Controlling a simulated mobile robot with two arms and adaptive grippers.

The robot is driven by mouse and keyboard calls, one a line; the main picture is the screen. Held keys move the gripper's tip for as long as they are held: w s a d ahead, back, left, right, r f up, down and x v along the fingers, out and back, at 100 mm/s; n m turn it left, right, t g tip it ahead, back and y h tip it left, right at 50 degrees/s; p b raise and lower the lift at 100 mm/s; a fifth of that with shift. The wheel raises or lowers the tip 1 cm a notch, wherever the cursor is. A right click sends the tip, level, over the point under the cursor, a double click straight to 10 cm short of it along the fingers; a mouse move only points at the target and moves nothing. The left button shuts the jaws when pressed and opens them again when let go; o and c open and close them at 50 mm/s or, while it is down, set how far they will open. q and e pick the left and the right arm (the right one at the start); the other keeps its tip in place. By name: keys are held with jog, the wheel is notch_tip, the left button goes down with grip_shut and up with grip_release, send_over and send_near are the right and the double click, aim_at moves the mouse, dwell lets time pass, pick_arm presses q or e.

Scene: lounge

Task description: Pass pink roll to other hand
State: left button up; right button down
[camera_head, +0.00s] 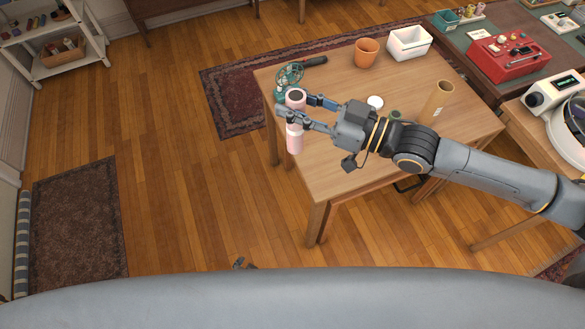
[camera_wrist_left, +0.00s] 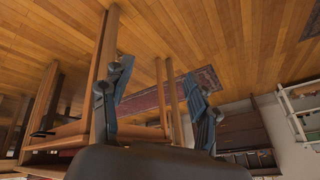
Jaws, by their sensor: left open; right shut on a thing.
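The pink roll (camera_head: 295,138) is upright, with a dark round top end, near the left edge of the wooden table (camera_head: 340,185) in the head view. My right gripper (camera_head: 291,116) reaches in from the right and is shut around the middle of the roll. Its fingers hide part of the roll. My left gripper (camera_wrist_left: 158,78) shows in the left wrist view, with its two fingers apart and nothing between them. The roll cannot be made out in that view.
The table also bears a green fan (camera_head: 289,74), an orange pot (camera_head: 366,52), a white bin (camera_head: 408,42), a white round item (camera_head: 375,102) and a tan cylinder (camera_head: 437,103). A red case (camera_head: 508,58) sits on another table.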

pick_arm(q)
jog(key=w+d+r+t, duration=0.2)
jog(key=w+d+r, duration=0.3)
jog(key=r, duration=0.3)
jog(key=n+t+h, duration=0.1)
jog(key=n+t, duration=0.4)
jog(key=t, duration=0.5)
send_near(295, 127)
jog(key=w, duration=0.7)
jog(key=w+d, duration=0.1)
jog(key=w, duration=0.3)
jog(key=shift+w+f, duration=0.15)
jog(key=shift+w, duration=0.25)
